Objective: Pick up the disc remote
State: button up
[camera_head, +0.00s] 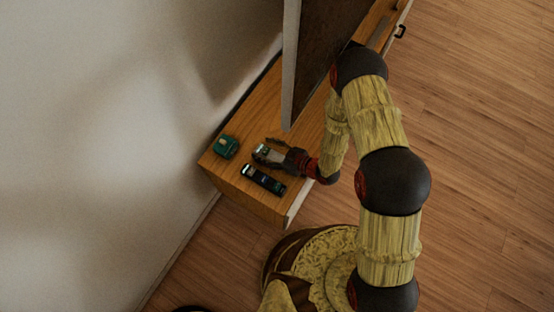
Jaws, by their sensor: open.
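A long black remote (264,180) with small coloured marks lies on the wooden cabinet top near its front end. A grey, remote-like thing (268,152) lies just behind it, partly hidden by my gripper. I cannot tell which of the two is the disc remote. My gripper (262,151) is open, low over the cabinet top and pointing left. Its fingers lie around the grey thing, one on the far side and one on the near side. I cannot tell whether they touch it.
A teal box-like object (225,146) sits at the cabinet's left corner. A large dark panel with a pale edge (290,65) stands on the wooden cabinet (240,199) behind my gripper. The wall is close on the left. Wooden floor is clear on the right.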

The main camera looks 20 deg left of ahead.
jog(key=shift+w+a, duration=0.1)
jog(key=shift+a, duration=0.15)
jog(key=shift+c, duration=1)
jog(key=c, duration=1.1)
jog(key=shift+c, duration=0.3)
